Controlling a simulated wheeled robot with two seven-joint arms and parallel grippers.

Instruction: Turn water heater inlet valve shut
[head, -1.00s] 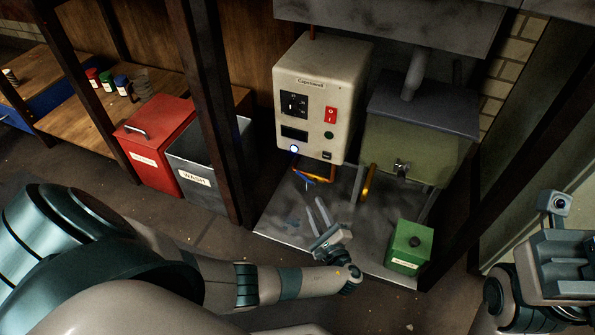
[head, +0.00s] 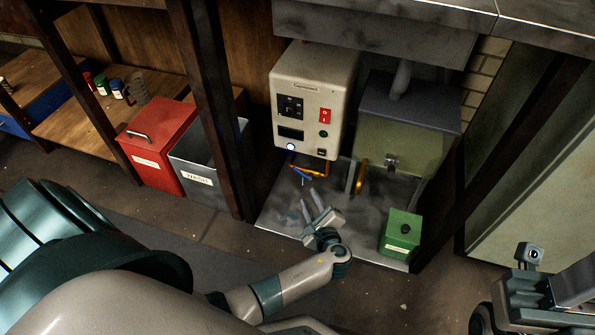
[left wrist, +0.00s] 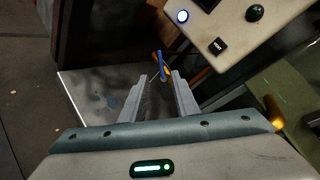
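The water heater (head: 341,100) is a cream box with a red switch, low on the back wall. Under it a blue valve lever (head: 302,174) sits by orange-brown piping (head: 312,169). The lever also shows in the left wrist view (left wrist: 161,62), upright just beyond and between the fingertips. My left gripper (head: 309,196) is open and empty, just below the lever and apart from it. Its two fingers show in the left wrist view (left wrist: 160,80). My right gripper (head: 562,285) is at the lower right, partly cut off, far from the valve; its opening is unclear.
A grey metal sheet (head: 282,209) lies under the heater. A green box (head: 401,231) stands on its right side, below a green-grey tank (head: 405,140). A dark post (head: 215,125), a grey bin (head: 191,166) and a red bin (head: 150,157) stand left.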

